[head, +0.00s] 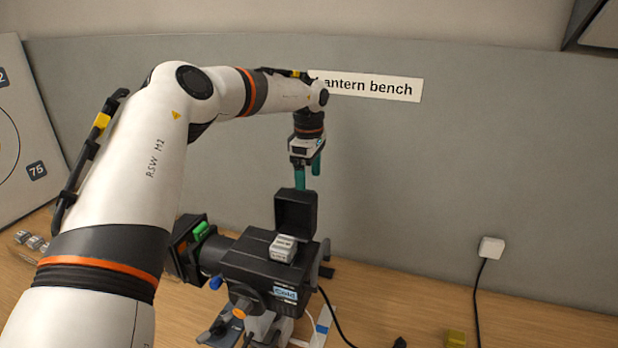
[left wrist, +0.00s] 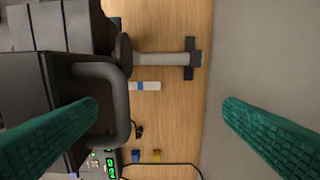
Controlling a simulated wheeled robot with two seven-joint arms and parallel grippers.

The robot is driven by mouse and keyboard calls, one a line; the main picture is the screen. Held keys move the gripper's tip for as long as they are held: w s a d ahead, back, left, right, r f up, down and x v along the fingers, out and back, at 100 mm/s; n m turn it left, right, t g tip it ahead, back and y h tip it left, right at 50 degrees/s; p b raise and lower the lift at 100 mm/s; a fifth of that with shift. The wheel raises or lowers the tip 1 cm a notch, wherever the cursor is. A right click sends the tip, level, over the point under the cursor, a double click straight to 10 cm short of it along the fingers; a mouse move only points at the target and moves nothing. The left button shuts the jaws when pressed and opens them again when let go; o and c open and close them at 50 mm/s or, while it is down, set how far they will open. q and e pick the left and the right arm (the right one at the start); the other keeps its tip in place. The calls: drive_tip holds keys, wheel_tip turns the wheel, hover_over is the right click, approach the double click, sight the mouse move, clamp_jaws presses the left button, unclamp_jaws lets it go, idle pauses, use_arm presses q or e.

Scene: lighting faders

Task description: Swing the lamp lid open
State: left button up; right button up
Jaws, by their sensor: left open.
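The black lamp (head: 262,262) stands on the bench in the middle of the head view. Its dark lid (head: 296,214) stands upright at the back of the housing, swung up from the top. A whitish block (head: 284,247) shows on the housing top in front of the lid. My left gripper (head: 309,176), with green fingers, points down just above and behind the lid's top edge. It is open and empty. In the left wrist view the fingers are wide apart; one overlaps dark lamp parts with a black loop-shaped handle (left wrist: 122,92). Contact there cannot be told. My right gripper is out of view.
A grey wall with a "Lantern bench" sign (head: 372,85) rises close behind the gripper. A white plug (head: 491,247) with a cable is on the right.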

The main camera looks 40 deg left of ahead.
use_arm(q)
wheel_tip(320, 180, up, 7)
drive_tip(key=s+p, duration=0.1)
drive_tip(key=shift+s+d+p, duration=0.3)
drive_tip(key=shift+s, duration=0.1)
drive_tip(key=shift+f, duration=0.1)
idle(0.7)
